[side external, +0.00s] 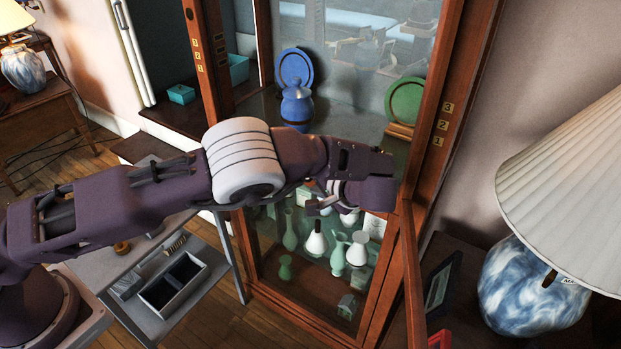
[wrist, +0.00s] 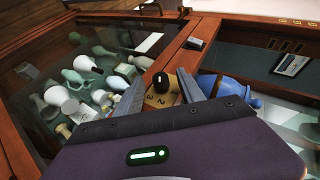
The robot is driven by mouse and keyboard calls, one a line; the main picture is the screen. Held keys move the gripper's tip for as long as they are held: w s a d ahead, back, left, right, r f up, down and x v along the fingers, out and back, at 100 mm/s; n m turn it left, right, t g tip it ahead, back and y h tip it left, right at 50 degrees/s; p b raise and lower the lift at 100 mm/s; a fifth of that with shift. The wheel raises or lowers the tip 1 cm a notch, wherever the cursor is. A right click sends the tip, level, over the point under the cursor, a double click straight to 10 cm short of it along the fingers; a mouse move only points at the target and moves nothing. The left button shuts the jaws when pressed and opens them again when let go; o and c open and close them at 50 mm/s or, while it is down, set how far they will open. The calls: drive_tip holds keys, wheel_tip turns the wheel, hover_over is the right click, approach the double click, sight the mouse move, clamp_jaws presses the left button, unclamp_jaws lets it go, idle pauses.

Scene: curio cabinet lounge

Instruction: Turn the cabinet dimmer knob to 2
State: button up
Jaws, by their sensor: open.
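A black dimmer knob (wrist: 161,82) with a small pale mark shows in the wrist view, on a wooden post of the cabinet. Yellow number plates (wrist: 157,101) lie just below it; one reads 2, another is partly covered. Which number the knob points to I cannot tell. My gripper (wrist: 160,78) is open, with one finger on each side of the knob in the picture; contact is not visible. In the side external view my gripper (side external: 318,207) is in front of the cabinet (side external: 258,262), and my arm hides the knob.
Glass shelves hold several vases (side external: 290,232), a blue jar (side external: 297,103) and a green plate (side external: 404,101). An open wooden door frame (side external: 412,270) stands at right, near a lamp (side external: 530,285). A low table with a tray (side external: 172,283) is below my arm.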

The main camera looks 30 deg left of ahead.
drive_tip(key=v, duration=0.6)
drive_tip(key=shift+s+d+r, duration=0.1)
drive_tip(key=shift+d+r, duration=0.05)
drive_tip(key=s+a+r+n+g+h, duration=0.1)
drive_tip(key=s+a+r+g+h, duration=0.15)
drive_tip(key=s+a+r, duration=0.45)
drive_tip(key=s+a+r+n+g+h, duration=0.1)
drive_tip(key=s+a+r+h, duration=0.35)
drive_tip(key=r, duration=0.55)
drive_tip(key=s+a+r+t+h, duration=0.1)
drive_tip(key=s+t, duration=0.1)
drive_tip(key=s, duration=0.9)
drive_tip(key=s+a+r+t+h, duration=0.1)
drive_tip(key=s+h, duration=0.1)
drive_tip(key=s, duration=0.9)
drive_tip(key=shift+s+r+t+h, duration=0.3)
drive_tip(key=shift+r+t, duration=0.05)
